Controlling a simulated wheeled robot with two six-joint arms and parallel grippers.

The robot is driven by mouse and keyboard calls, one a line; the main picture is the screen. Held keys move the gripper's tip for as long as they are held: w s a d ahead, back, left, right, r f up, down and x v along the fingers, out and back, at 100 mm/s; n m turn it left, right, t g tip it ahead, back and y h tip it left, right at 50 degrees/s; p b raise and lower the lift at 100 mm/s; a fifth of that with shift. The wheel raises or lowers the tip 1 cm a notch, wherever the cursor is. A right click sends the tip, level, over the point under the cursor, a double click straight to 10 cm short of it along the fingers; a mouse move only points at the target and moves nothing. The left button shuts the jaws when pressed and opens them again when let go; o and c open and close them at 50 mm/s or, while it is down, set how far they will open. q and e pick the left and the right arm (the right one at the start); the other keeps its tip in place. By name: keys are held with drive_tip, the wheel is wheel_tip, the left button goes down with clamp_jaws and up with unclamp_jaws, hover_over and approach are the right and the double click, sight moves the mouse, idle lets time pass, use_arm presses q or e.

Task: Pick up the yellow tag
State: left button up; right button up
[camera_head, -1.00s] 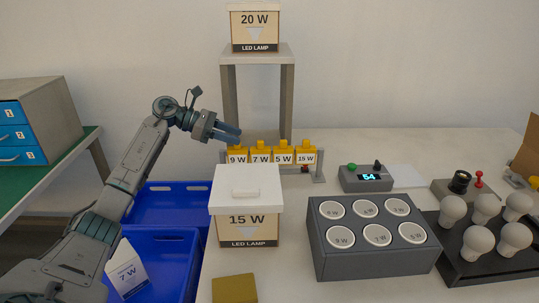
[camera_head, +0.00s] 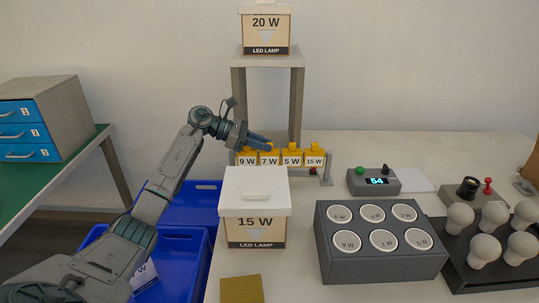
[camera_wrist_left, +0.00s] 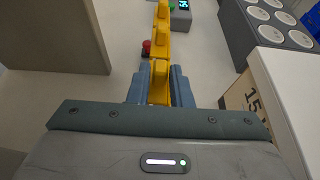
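Several yellow tags stand in a row on a small rack (camera_head: 327,168), with white labels: the 9 W tag (camera_head: 247,161), the 7 W tag (camera_head: 269,160), the 5 W tag (camera_head: 292,158) and the 15 W tag (camera_head: 315,158). My left gripper (camera_head: 262,142) is at the tops of the 9 W and 7 W tags. In the left wrist view, its two blue fingers lie on either side of a yellow tag (camera_wrist_left: 160,82). I cannot tell which tag this is, or whether the fingers press on it. My right gripper is out of view.
A lidded 15 W box (camera_head: 254,220) stands in front of the rack. A shelf (camera_head: 267,61) holding a 20 W box (camera_head: 266,30) stands behind. A grey socket block (camera_head: 380,265), timer (camera_head: 374,182) and bulbs stand at right, blue bins (camera_head: 185,205) at left.

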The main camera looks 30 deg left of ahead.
use_arm(q)
clamp_jaws()
